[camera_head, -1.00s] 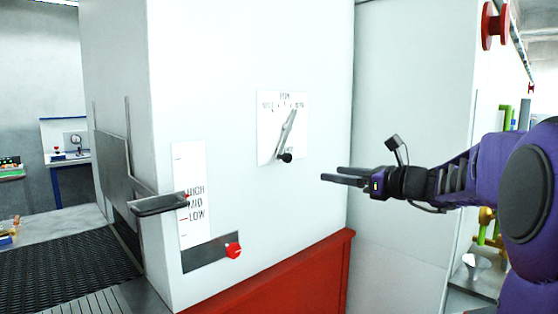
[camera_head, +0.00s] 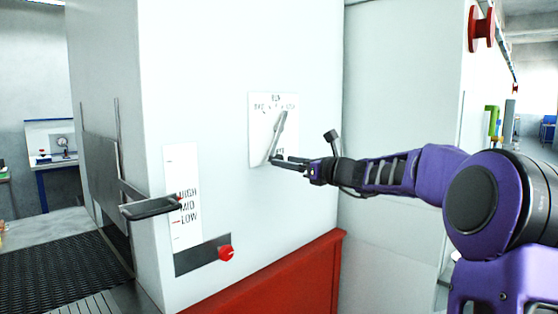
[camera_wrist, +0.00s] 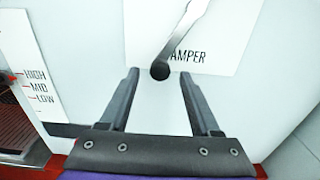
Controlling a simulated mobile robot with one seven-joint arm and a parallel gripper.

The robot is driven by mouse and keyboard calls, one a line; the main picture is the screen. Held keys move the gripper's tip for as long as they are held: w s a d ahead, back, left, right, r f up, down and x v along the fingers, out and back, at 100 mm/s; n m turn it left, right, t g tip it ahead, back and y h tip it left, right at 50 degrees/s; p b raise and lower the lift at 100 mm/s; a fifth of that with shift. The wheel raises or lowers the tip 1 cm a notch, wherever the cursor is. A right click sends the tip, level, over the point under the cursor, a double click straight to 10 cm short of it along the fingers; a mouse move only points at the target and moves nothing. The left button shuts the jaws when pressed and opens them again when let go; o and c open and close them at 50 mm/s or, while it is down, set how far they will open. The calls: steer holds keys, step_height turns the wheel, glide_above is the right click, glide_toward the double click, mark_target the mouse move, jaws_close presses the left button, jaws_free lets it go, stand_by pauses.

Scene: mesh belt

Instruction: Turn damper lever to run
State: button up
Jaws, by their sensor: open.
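The damper lever (camera_head: 278,136) is a grey bar on a white label plate (camera_head: 258,112) fixed to the white machine wall. It slants from a dark knob at its lower end up and a little right. In the wrist view the dark knob (camera_wrist: 160,70) sits just beyond and between my fingertips, with the lever bar (camera_wrist: 184,38) rising up-right over the word "AMPER" on the plate. The plate's top print is too small to read surely. My gripper (camera_head: 285,161) is open and empty, close to the lever's lower end. In the head view it hides the knob.
To the left are a HIGH/MID/LOW scale (camera_head: 184,200), a dark ledge handle (camera_head: 152,208) and a red knob (camera_head: 226,253). A red base (camera_head: 290,280) runs below. A black mesh belt (camera_head: 55,265) lies at the lower left. The wall around the plate is clear.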

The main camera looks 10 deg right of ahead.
steer(key=shift+x, duration=1.8)
jaws_close()
